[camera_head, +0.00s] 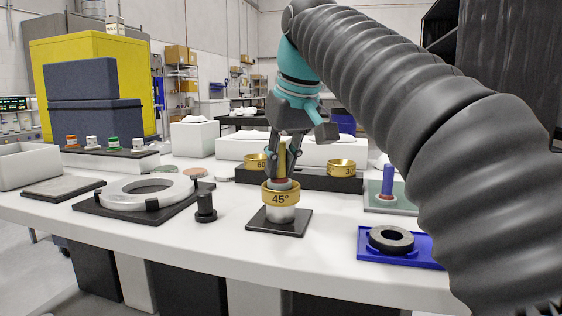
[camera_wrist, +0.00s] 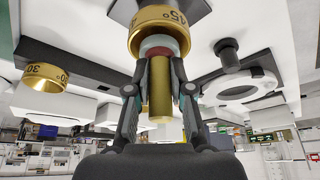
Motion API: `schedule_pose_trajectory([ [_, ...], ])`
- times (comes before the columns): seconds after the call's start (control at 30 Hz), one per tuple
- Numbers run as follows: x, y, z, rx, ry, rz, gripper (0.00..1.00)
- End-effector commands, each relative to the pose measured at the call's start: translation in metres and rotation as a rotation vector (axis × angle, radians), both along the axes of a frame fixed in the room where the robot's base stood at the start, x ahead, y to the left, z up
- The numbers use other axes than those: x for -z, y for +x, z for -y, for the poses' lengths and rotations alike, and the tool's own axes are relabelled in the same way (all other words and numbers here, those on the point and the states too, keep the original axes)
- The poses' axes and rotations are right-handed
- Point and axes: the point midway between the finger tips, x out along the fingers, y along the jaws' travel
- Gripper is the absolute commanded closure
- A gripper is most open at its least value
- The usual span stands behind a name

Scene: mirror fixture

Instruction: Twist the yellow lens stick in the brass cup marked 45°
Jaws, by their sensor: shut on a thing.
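The brass cup marked 45° (camera_head: 281,197) stands upright on a small dark square base (camera_head: 279,222) near the front middle of the white table. It also shows at the top of the wrist view (camera_wrist: 161,24). The yellow lens stick (camera_head: 282,163) stands upright with its lower end at the cup, where a reddish band and a pale disc (camera_wrist: 160,48) show. My gripper (camera_head: 284,172) points down above the cup, its two fingers closed on either side of the yellow stick (camera_wrist: 160,92). The lens's seat inside the cup is mostly hidden by the brass rim.
Brass cups marked 60 (camera_head: 256,161) and 30 (camera_head: 341,168) sit on a dark block behind. A ring fixture (camera_head: 148,193) and black post (camera_head: 206,208) stand left. A blue tray (camera_head: 375,254) with a dark ring and a blue stick (camera_head: 387,182) are right.

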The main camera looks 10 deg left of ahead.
Motion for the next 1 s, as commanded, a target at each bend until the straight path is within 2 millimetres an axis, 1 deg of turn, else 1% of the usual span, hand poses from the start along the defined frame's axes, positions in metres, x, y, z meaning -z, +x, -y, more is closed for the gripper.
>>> schedule_pose_trajectory([
  [0.37,0.0019,0.0003,0.0002,-0.016,-0.001,-0.001,1.00],
  [0.8,0.0003,0.0003,0.0004,-0.296,0.000,-0.001,1.00],
  [1.0,0.0014,0.0002,0.0002,-0.388,0.000,0.000,1.00],
])
